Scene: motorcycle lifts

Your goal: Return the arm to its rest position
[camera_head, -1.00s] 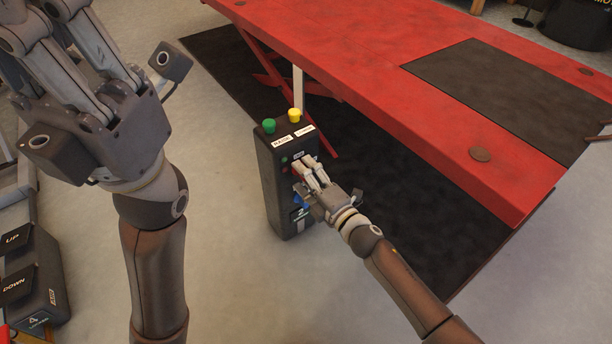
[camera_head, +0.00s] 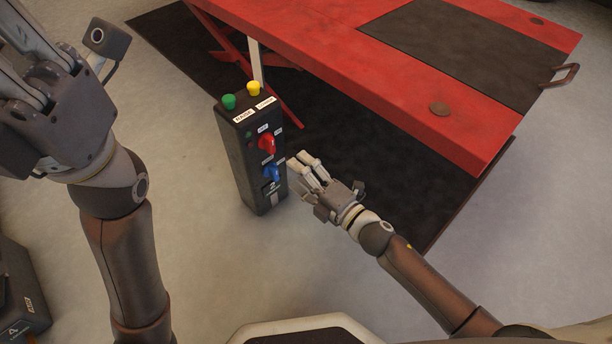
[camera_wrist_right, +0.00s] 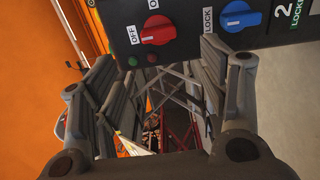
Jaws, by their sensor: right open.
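My right arm (camera_head: 420,280) reaches in from the lower right. Its gripper (camera_head: 302,160) is open and empty, just right of a black control box (camera_head: 236,165) and apart from its knobs. The box stands upright, with a green button (camera_head: 229,101) and a yellow button (camera_head: 253,89) on top. Its face carries a red knob (camera_head: 267,143) and a blue knob (camera_head: 271,173). In the right wrist view, the red knob (camera_wrist_right: 157,30) and blue knob (camera_wrist_right: 240,17) show beyond the spread fingers (camera_wrist_right: 155,80). My left gripper (camera_head: 40,110) is raised at the left, its fingers cut off by the frame.
A red lift table (camera_head: 340,50) with a black panel (camera_head: 460,50) spans the upper right. A dark mat (camera_head: 370,175) lies below it. Another dark box (camera_head: 20,295) stands at the lower left.

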